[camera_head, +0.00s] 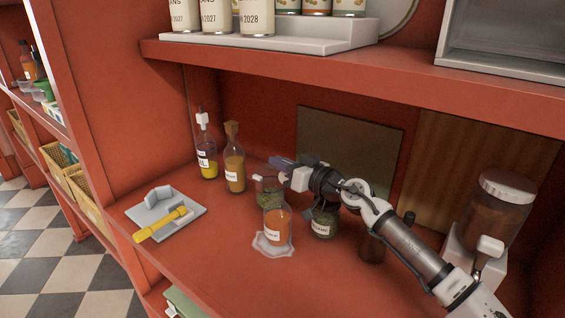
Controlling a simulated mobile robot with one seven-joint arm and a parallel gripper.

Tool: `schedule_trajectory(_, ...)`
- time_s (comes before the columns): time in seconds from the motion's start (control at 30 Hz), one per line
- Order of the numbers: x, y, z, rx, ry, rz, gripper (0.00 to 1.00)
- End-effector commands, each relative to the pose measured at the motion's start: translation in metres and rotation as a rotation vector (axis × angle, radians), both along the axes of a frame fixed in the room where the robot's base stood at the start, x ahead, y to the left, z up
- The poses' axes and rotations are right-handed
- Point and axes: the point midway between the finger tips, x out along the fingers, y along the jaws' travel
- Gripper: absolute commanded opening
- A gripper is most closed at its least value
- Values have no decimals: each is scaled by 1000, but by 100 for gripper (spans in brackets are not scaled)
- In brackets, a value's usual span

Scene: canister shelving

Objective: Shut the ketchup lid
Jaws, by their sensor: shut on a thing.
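A glass jar with orange contents and a white label (277,226) stands upright at the middle of the lower shelf, on a pale, irregular-edged base. It is probably the ketchup; the label is too small to read. My gripper (281,163) is above and behind this jar, pointing left. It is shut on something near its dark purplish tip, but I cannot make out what. Below the tip is a glass jar with green contents (268,191), with a small white piece at its upper left. I cannot make out the ketchup lid clearly.
A yellow-filled bottle (207,160) and an amber bottle (235,172) stand at the left. A grey tray with a yellow-handled tool (163,222) lies near the front edge. Another green jar (324,221) and a dark jar (371,248) stand beneath my arm. An upper shelf (350,75) hangs overhead.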

Motion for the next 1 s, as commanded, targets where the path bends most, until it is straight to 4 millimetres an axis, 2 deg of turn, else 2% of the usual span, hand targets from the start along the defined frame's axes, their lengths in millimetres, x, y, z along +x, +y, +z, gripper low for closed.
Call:
schedule_trajectory(0.47,-17,14,0,-278,-333,1,0)
schedule_trajectory(1.0,-36,30,-12,-606,-729,2,0)
